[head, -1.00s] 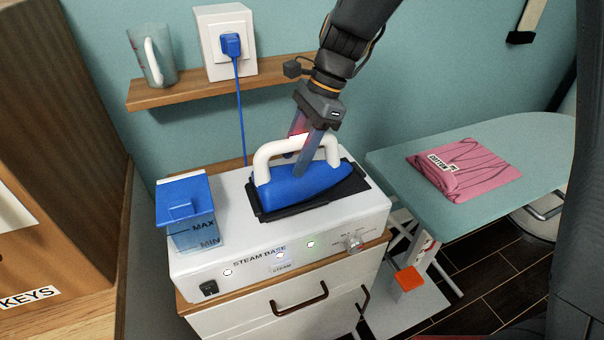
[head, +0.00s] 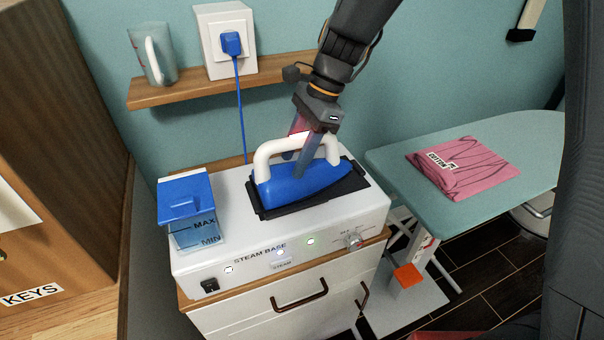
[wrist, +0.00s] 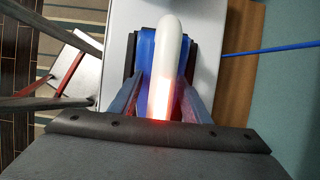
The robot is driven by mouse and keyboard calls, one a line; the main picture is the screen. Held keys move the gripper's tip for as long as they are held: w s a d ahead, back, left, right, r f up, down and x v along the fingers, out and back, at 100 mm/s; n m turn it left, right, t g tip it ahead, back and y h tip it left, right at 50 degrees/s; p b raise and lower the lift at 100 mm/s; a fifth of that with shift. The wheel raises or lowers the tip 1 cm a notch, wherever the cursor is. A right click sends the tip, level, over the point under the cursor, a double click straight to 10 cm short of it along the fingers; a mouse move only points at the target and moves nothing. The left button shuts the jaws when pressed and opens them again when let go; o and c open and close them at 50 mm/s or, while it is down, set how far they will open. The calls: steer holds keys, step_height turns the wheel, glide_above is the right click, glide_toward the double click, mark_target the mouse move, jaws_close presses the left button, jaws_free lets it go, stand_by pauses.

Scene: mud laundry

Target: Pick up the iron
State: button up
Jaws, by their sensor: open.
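The iron (head: 290,189) has a blue body and a white arched handle (head: 270,148). It rests on the dark pad (head: 355,183) on top of the white steam base (head: 225,262). My gripper (head: 302,160) is open and points down at the handle, with one finger in front of it and the other behind. In the wrist view, the white handle (wrist: 170,65) runs between the two spread fingers (wrist: 162,95), and a reddish glow lies on its near part. I cannot tell whether either finger touches the handle.
A water tank with a blue lid (head: 185,196) stands at the base's left. A shelf (head: 165,92) behind holds a jug (head: 150,55), with a blue-corded plug (head: 231,43) above. At right, an ironing board (head: 535,150) carries a folded pink cloth (head: 462,168).

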jaws_close()
steer(key=shift+r, duration=0.1)
steer(key=shift+w, duration=0.1)
